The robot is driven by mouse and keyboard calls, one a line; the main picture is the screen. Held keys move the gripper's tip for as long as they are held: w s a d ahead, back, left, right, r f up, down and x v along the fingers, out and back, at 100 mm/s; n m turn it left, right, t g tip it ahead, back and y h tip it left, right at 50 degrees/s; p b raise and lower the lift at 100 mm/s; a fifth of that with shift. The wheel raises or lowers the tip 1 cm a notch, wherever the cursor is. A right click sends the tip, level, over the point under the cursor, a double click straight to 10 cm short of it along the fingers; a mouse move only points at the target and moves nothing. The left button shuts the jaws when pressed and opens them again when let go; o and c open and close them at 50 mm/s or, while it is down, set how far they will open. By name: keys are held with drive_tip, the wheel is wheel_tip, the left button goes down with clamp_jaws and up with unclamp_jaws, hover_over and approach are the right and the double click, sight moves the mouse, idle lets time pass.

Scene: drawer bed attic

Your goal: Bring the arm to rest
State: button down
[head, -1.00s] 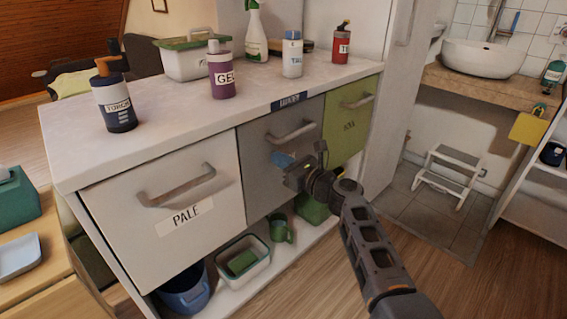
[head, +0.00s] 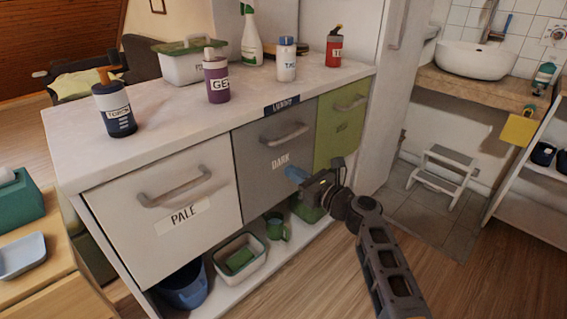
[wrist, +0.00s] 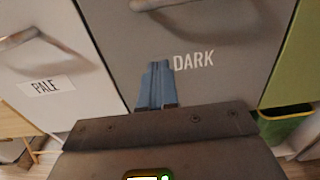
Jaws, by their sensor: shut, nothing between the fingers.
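My gripper (head: 293,175) is in front of the grey drawer marked DARK (head: 262,150), below its handle. Its blue fingers (wrist: 156,84) show in the wrist view, shut together with nothing between them, just left of the word DARK. I cannot tell whether the tips touch the drawer front. My arm (head: 385,260) reaches in from the lower right. The DARK drawer, the white PALE drawer (head: 150,235) and the green drawer (head: 338,125) all look shut.
On the counter (head: 160,148) stand a torch bottle (head: 113,108), a gel bottle (head: 216,78) and other containers. A low shelf (head: 240,290) below holds a blue bucket (head: 183,286) and a tub (head: 241,262). A white step stool (head: 440,176) stands at right. The wooden floor is clear at front right.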

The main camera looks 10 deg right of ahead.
drive_tip(key=s+d+f+n+g+h, duration=0.1)
drive_tip(key=s+d+f+n+h, duration=0.15)
drive_tip(key=s+f, duration=0.4)
drive_tip(key=s+d+f+n+h+p, duration=0.1)
drive_tip(key=s+d+f+n, duration=0.15)
drive_tip(key=s, duration=0.65)
drive_tip(key=s+d+f+n+g+h, duration=0.1)
drive_tip(key=s+d+f+h, duration=0.15)
drive_tip(key=s+f, duration=0.35)
drive_tip(key=s+d+n+h, duration=0.35)
drive_tip(key=s+n, duration=0.45)
drive_tip(key=s, duration=1.2)
drive_tip(key=s+r+n+t+h, duration=0.1)
drive_tip(key=s+r+n+t, duration=0.1)
drive_tip(key=s+r+n, duration=1.3)
drive_tip(key=s+r+p, duration=0.2)
drive_tip(key=r+p, duration=0.4)
drive_tip(key=r, duration=0.4)
drive_tip(key=s+r+p, duration=0.2)
drive_tip(key=r+p, duration=0.5)
drive_tip(key=r, duration=0.2)
drive_tip(key=shift+s+a+r, duration=0.15)
drive_tip(key=shift+a+r, duration=0.2)
drive_tip(key=shift+a, duration=0.05)
